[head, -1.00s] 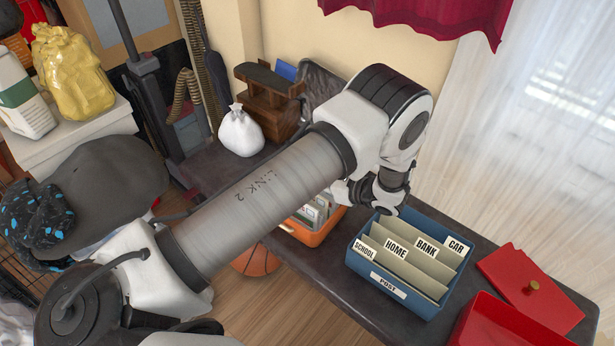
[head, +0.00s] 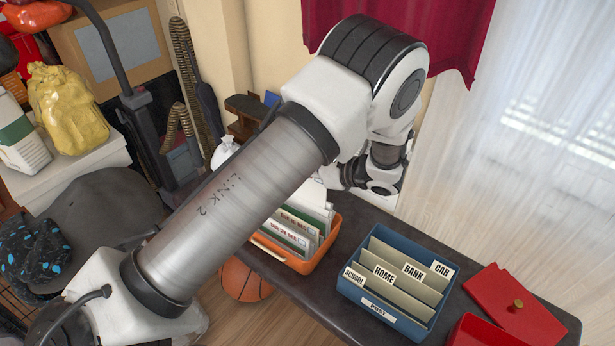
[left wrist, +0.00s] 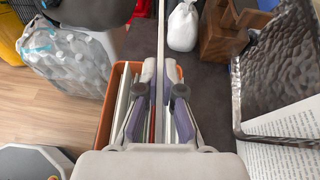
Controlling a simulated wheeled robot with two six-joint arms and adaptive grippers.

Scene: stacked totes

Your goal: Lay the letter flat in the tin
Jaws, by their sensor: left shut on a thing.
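The left gripper (left wrist: 160,75) is shut on a thin upright sheet, the letter (left wrist: 161,30), seen edge-on in the left wrist view. It is above the orange box (left wrist: 105,125) of files and envelopes, which also shows in the head view (head: 333,238). In the head view my arm hides the gripper's fingers; a white sheet (head: 314,196) shows above the box, partly hidden. The red tin (head: 474,332) is at the bottom right, cut off by the picture edge. Its red lid (head: 505,318) with a brass knob lies beside it. My right gripper is not in view.
A blue sorter (head: 385,310) with tabs SCHOOL, HOME, BANK and CAR stands between the orange box and the tin. A white bag (left wrist: 183,27), a brown wooden object (left wrist: 222,40) and a dark textured tray (left wrist: 237,95) are near the gripper. A basketball (head: 245,280) is below the table.

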